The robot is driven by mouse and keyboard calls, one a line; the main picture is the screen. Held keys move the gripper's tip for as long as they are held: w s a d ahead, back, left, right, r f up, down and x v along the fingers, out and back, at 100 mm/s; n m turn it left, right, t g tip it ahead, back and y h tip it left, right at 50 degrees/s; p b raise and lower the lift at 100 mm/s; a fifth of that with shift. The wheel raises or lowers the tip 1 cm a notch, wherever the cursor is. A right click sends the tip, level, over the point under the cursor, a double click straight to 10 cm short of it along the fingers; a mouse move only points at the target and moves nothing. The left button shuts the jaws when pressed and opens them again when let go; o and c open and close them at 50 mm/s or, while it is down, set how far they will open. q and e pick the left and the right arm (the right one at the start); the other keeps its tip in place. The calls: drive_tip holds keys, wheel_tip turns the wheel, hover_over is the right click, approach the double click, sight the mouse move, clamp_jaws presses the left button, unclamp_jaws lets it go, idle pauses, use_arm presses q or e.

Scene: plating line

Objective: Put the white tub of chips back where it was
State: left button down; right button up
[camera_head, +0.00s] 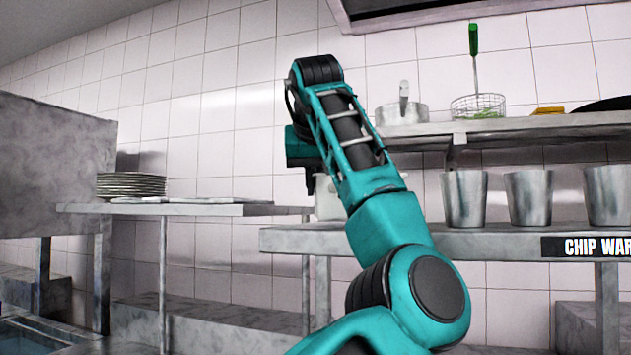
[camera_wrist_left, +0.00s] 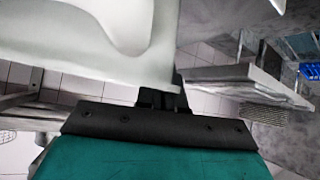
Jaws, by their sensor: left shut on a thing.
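The white tub (camera_head: 328,205) shows in the head view only in part, behind my left arm, near the left end of the middle steel shelf (camera_head: 290,241). Whether it touches that shelf cannot be told. In the left wrist view the white tub (camera_wrist_left: 75,45) fills the upper left, close up. My left gripper (camera_head: 311,182) is shut on the tub at its edge; in the wrist view the dark fingers (camera_wrist_left: 163,98) meet its wall. The chips inside are not visible. My right gripper is not in view.
Several steel cups (camera_head: 530,198) stand along the middle shelf, above a "CHIP WAR" label (camera_head: 597,247). The upper shelf (camera_head: 540,124) holds a pan (camera_head: 402,113) and a wire basket (camera_head: 478,104). A plate stack (camera_head: 130,185) stands on the left shelf (camera_head: 225,210).

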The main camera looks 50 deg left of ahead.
use_arm(q)
drive_tip(key=shift+f+b, duration=0.4)
drive_tip(key=shift+f, duration=0.15)
drive_tip(key=c, duration=1.2)
unclamp_jaws()
drive_tip(key=v, duration=1.3)
